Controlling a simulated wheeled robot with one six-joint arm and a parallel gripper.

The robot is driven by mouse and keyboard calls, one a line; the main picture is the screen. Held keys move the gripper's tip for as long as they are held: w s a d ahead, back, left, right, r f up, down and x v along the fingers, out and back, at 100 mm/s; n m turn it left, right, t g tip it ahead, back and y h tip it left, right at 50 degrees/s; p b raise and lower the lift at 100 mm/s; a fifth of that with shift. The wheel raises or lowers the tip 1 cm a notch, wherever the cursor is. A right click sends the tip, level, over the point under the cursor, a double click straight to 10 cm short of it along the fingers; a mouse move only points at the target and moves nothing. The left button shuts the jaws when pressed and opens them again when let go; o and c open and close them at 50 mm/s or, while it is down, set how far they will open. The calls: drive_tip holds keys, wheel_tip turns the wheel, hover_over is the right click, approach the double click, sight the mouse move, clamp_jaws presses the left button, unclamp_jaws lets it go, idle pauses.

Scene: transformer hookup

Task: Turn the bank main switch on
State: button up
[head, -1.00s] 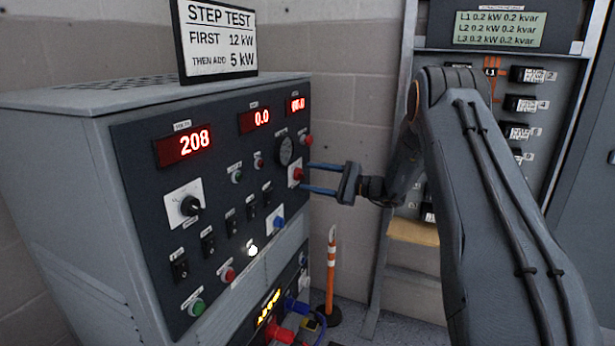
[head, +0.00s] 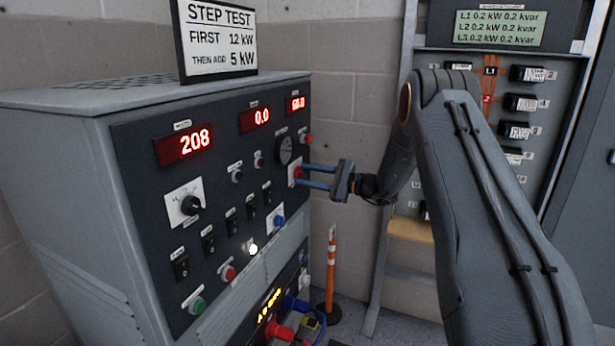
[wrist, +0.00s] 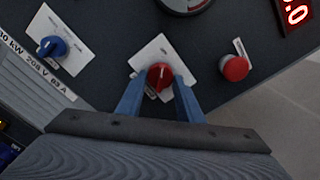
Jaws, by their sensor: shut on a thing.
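The switch on the bank's dark panel is a red rotary knob (wrist: 160,76) on a white plate (wrist: 151,56). In the head view the knob (head: 298,172) sits near the panel's right edge. My gripper (wrist: 158,86) has its two blue fingers on either side of the knob and is shut on it. In the head view my gripper (head: 304,177) reaches in from the right, level with the knob. The plate's lettering is too small to read, and the fingers hide part of it.
A blue knob (wrist: 53,47) and a red push button (wrist: 235,68) flank the switch. The cabinet displays (head: 184,146) read 208, 0.0 and about 60.0. An orange-and-white post (head: 331,270) stands on the floor below my gripper. A breaker panel (head: 500,130) stands behind my arm.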

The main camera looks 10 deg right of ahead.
drive_tip(key=m, duration=0.4)
drive_tip(key=shift+s+f, duration=0.1)
drive_tip(key=m, duration=0.4)
drive_tip(key=shift+s+a, duration=0.1)
drive_tip(key=m, duration=0.9)
drive_tip(key=shift+s+m+p, duration=0.1)
drive_tip(key=shift+m+p, duration=0.2)
drive_tip(key=shift+p, duration=0.05)
idle(0.3)
drive_tip(key=o, duration=1)
